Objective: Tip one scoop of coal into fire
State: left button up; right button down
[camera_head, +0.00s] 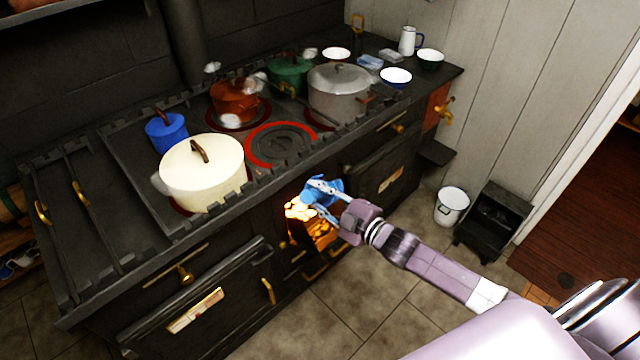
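The fire (312,228) glows orange in the open firebox low in the front of the black stove. My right gripper (322,190) is right in front of the firebox opening, its arm coming in from the lower right. Light blue parts at its end overlap the top of the opening. I cannot tell whether they are only fingers or include a scoop, nor whether any coal is there. A black box (512,203) with a dark inside, possibly the coal container, stands on the floor by the wall. My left gripper is out of view.
A cream pot (203,178), blue pot (167,134), red pot (235,100), green pot (287,76) and grey pot (340,92) stand on the stove top (125,165). A white bucket (451,206) stands beside the black box. The tiled floor before the stove is clear.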

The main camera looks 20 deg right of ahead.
jog(key=s+a+f+n+t+y+b, duration=0.1)
jog(key=s+a+f+n+t+b, duration=0.1)
jog(key=s+a+n+b, duration=0.3)
jog(key=s+a+b, duration=0.3)
jog(key=b, duration=0.1)
jog(key=shift+s+a+f+n, duration=0.15)
jog(key=shift+s+f+n, duration=0.05)
jog(key=shift+s+n, duration=0.15)
